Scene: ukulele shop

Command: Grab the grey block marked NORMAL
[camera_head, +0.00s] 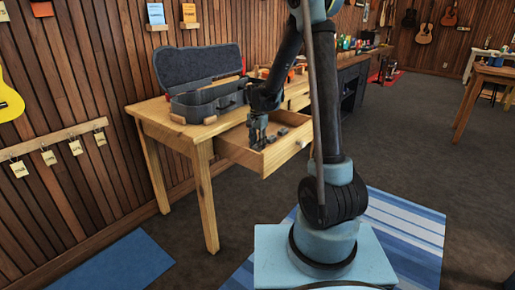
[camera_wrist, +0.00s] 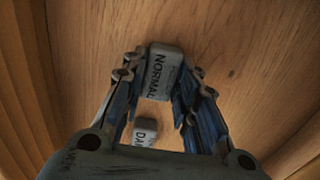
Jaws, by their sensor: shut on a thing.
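The grey block marked NORMAL (camera_wrist: 160,72) is between the fingers of my gripper (camera_wrist: 163,80) in the wrist view. The fingers are shut on its two sides, and its lettering faces the camera. A second grey block (camera_wrist: 145,130), with letters starting "DA", lies nearer the palm in that view, partly hidden by my gripper. In the head view my gripper (camera_head: 258,140) reaches down into the open wooden drawer (camera_head: 278,158). I cannot tell the held block apart there.
Small grey blocks (camera_head: 282,131) lie in the drawer beside my gripper. The drawer's wooden walls stand close around it. An open grey ukulele case (camera_head: 205,103) rests on the wooden table (camera_head: 160,112) to the left. Open floor lies to the right.

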